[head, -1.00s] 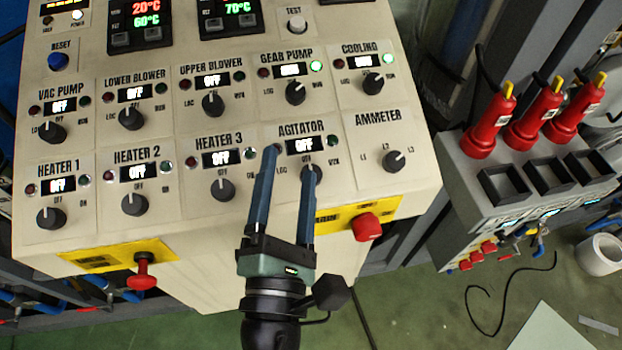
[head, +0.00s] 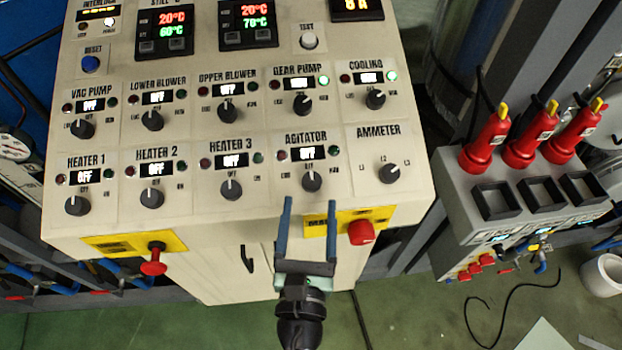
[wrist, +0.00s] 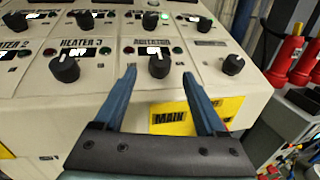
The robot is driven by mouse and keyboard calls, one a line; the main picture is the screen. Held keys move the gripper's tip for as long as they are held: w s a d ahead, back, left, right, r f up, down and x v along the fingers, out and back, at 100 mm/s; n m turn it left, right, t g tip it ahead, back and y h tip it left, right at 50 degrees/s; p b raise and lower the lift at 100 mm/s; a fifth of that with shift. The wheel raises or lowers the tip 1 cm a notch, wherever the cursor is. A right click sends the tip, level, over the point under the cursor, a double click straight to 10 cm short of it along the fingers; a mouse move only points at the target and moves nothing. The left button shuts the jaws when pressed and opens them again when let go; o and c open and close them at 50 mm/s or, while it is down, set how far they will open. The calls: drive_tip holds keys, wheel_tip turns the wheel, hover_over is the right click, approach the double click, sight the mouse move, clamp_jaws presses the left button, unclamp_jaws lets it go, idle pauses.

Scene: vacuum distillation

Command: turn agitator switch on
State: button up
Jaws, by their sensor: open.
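The agitator switch (head: 312,181) is a black round knob on the sloped cream panel (head: 262,190), below the AGITATOR label and a small lit display reading OFF. In the wrist view the agitator knob (wrist: 159,65) shows between and beyond the two blue fingertips. My gripper (head: 310,203) is open and empty, just below and in front of the knob, with its fingers pointing up at the panel. In the wrist view my gripper (wrist: 162,78) has one finger on each side of the knob's line. I cannot tell any contact with the knob.
The heater 3 knob (head: 231,189) is to the left and the ammeter knob (head: 389,173) to the right. A red button (head: 361,232) on a yellow plate sits below right. Another red knob (head: 153,263) is at lower left. Red plugs (head: 487,140) stand on a grey box at right.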

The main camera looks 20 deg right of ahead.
sight(311, 191)
drive_tip(key=shift+p+x, duration=0.55)
drive_tip(key=shift+x, duration=1.75)
clamp_jaws()
